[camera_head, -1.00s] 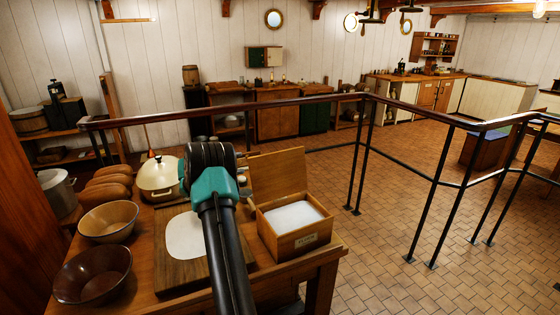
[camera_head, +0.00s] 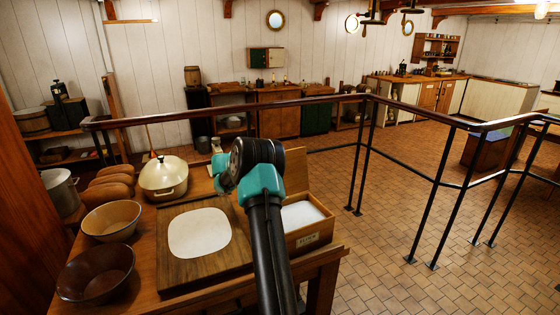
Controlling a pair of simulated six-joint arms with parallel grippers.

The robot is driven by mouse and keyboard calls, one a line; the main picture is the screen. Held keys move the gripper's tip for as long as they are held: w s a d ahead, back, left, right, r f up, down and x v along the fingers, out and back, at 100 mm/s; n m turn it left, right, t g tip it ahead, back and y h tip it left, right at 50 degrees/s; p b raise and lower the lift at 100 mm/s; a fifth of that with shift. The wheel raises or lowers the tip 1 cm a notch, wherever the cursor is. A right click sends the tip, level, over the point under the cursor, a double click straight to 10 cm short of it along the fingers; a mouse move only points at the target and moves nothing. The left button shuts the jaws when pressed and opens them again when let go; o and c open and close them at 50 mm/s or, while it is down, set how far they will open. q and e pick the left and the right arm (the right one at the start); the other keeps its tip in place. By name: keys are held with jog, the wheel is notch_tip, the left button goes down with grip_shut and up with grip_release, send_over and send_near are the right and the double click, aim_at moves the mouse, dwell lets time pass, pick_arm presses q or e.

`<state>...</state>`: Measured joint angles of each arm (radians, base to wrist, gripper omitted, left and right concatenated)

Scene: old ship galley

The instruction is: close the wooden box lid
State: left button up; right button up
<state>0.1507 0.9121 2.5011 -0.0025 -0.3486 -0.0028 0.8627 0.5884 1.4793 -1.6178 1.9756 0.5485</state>
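The wooden box (camera_head: 312,236) stands at the right end of the table with white contents showing. Its lid (camera_head: 295,168) is open, raised at the back of the box. One arm of mine, which looks like the right, rises from the bottom edge and covers the box's left part and much of the lid. Its wrist is over or in front of the box's left side. The fingers are hidden behind the wrist, so I cannot tell whether they are open or touch the lid. My other gripper is not in view.
A cutting board with a white sheet (camera_head: 199,233) lies left of the box. A cream lidded pot (camera_head: 163,178), bread loaves (camera_head: 108,185) and two bowls (camera_head: 95,273) fill the table's left. A railing (camera_head: 330,98) runs behind the table.

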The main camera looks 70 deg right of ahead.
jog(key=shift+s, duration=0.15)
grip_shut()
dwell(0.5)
